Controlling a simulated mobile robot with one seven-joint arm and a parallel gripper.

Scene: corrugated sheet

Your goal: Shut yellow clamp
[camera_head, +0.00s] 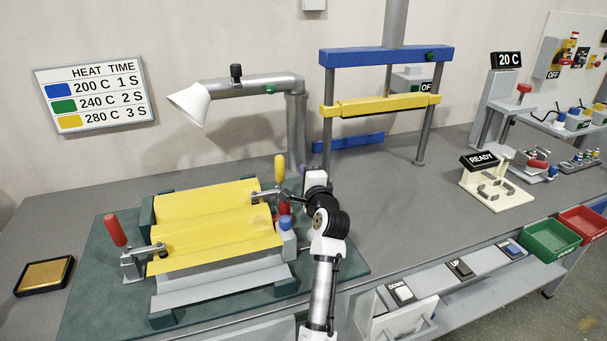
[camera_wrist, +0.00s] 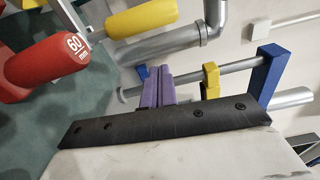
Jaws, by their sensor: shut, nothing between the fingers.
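The yellow clamp's upright handle (camera_head: 279,167) stands at the right end of the yellow corrugated sheet (camera_head: 205,235). Its metal arm (camera_head: 266,193) reaches left over the sheet's edge; I cannot tell whether it presses on it. The yellow handle (camera_wrist: 142,18) also shows at the top of the wrist view. My gripper (camera_head: 304,172) is just right of the yellow handle, apart from it as far as I can see. In the wrist view, its purple fingers (camera_wrist: 155,78) are together and empty. My wrist hides part of the area beside the clamp.
A red-handled clamp (camera_head: 115,230) stands at the sheet's left end. A red cylinder marked 60 mm (camera_wrist: 45,70) is close to my gripper. A lamp-like arm (camera_head: 255,85) hangs behind the sheet. A blue and yellow press frame (camera_head: 385,55) stands behind right. Bare bench lies right of my arm.

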